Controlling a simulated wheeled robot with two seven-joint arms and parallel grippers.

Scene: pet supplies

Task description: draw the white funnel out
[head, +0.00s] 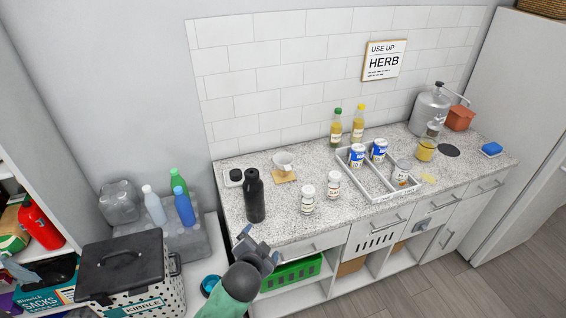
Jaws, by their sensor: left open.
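A white, cup-shaped piece (283,159), which looks like the white funnel, is at the back left of the speckled counter. It is upright on or in a small tan square base (285,176); its lower end is too small to make out. My left gripper (257,243) is open and empty near the counter's front left edge. It is in front of and below the funnel, well apart from it. My right gripper is not in view.
A tall black bottle (254,196) stands between my left gripper and the funnel, slightly left. Two white-lidded jars (308,198) (333,185) stand to the right. A divided tray (372,188) holds cans. Bare counter (280,226) lies at the front.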

